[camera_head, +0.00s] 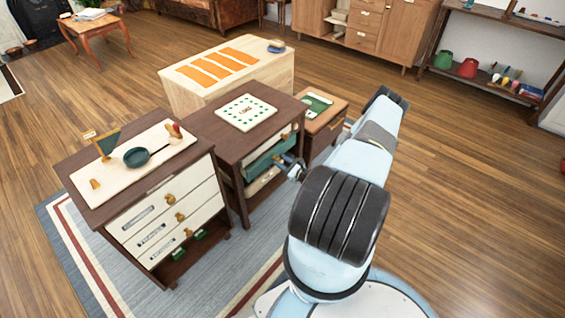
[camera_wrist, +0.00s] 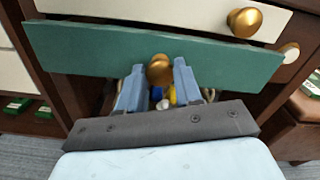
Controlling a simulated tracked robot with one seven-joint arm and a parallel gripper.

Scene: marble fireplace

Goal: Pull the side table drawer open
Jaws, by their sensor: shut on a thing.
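The dark wood side table (camera_head: 200,124) stands in the middle of the head view. Its green drawer front (camera_head: 262,161) juts out a little from the table's front. In the wrist view, the green drawer front (camera_wrist: 95,55) spans the picture with a brass knob (camera_wrist: 159,68) at its lower middle. My gripper (camera_wrist: 158,75) is shut on this knob, one pale blue finger on each side. In the head view, my gripper (camera_head: 290,168) is small at the drawer front, and its grip is hard to see there.
A pale drawer with another brass knob (camera_wrist: 245,21) sits above the green one. Small yellow and blue things show below it. A three-drawer cabinet (camera_head: 78,177) stands left of the table, a small brown stand (camera_head: 332,120) right. Wooden floor (camera_head: 450,190) is open at right.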

